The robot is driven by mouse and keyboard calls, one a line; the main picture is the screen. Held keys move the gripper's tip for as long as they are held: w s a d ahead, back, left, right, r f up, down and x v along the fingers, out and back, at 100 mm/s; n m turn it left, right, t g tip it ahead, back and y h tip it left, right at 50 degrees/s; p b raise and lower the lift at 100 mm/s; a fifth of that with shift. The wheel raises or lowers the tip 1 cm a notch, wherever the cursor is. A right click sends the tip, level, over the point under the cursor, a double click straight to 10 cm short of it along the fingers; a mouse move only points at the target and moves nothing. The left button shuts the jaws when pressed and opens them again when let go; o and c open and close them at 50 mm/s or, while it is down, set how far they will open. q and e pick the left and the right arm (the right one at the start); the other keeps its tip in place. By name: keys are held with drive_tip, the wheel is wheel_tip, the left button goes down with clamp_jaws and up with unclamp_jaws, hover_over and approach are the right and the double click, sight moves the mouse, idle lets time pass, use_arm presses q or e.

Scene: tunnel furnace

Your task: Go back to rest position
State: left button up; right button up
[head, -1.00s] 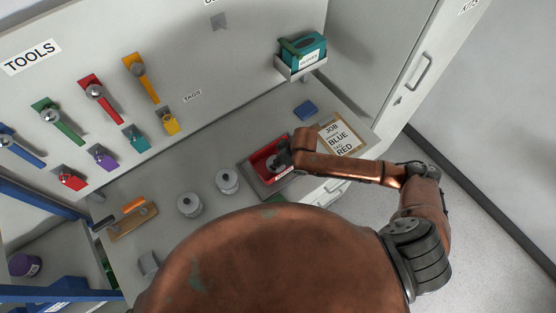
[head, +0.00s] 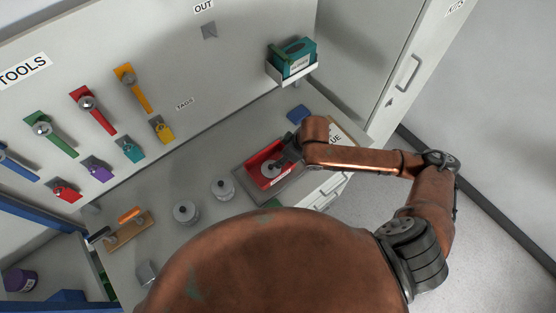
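My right arm reaches in from the right over the worktop. My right gripper (head: 287,163) is at the red tray (head: 258,160), over its right side. A round grey metal part shows in the tray beside the fingers. The fingers are small and dark, partly hidden by my wrist, so I cannot tell whether they are open or shut. My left arm and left gripper are not in view.
Two grey knobbed weights (head: 186,212) stand left of the tray. A job card (head: 341,134) lies partly behind my wrist, near a blue block (head: 298,114). A teal box (head: 293,58) sits on a wall shelf.

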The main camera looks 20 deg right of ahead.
drive_tip(key=shift+s+d+r, duration=0.15)
drive_tip(key=shift+r, duration=0.3)
drive_tip(key=shift+f, duration=0.1)
